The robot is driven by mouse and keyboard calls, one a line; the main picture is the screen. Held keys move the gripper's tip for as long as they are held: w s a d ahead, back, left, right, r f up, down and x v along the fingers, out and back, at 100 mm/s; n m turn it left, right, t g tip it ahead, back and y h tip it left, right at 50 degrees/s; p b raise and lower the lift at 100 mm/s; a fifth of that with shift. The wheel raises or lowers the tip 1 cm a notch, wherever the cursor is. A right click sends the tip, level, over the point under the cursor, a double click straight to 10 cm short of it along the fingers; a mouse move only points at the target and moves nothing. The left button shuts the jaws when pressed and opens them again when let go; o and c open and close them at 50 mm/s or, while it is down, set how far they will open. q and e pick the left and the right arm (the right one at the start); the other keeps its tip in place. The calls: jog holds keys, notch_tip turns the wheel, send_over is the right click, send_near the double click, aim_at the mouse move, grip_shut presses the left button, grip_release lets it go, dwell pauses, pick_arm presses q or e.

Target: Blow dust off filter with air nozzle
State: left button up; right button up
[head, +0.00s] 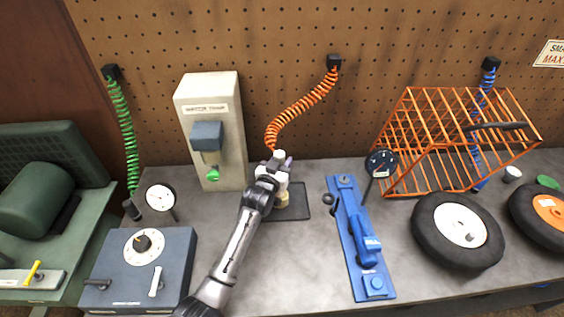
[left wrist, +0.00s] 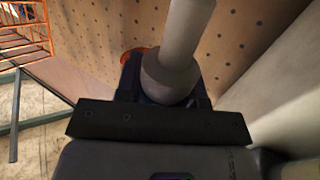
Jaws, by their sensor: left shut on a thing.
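My left gripper (head: 274,168) is shut on the air nozzle at the lower end of the orange coiled hose (head: 303,108). In the left wrist view the nozzle (left wrist: 178,65) shows as a pale grey tube with a rounded collar, with a bit of orange behind it. In the head view the gripper mostly hides the nozzle. The cream filter (head: 282,199) stands on a dark mat (head: 298,213), just below the gripper in the picture and partly hidden by it. I cannot tell whether nozzle and filter touch. My right gripper is not in view.
A beige cabinet (head: 211,110) with a blue box stands left of the gripper. A blue clamp fixture (head: 357,240) lies to the right. An orange wire cage (head: 450,140), a dial gauge (head: 381,163) and wheels (head: 457,231) are further right. A grey-blue dial box (head: 140,265) is front left.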

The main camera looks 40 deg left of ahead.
pick_arm(q)
jog(key=shift+d, duration=0.1)
dwell(0.5)
jog(key=shift+d+p, duration=0.4)
jog(key=shift+d, duration=0.2)
jog(key=shift+w+a+f, duration=0.1)
jog(key=shift+w+a, duration=0.05)
jog(key=shift+w+a, duration=0.5)
jog(key=shift+w, duration=0.05)
jog(key=shift+s+a, duration=0.2)
jog(key=shift+a, duration=0.1)
jog(key=shift+s+a+p, duration=0.45)
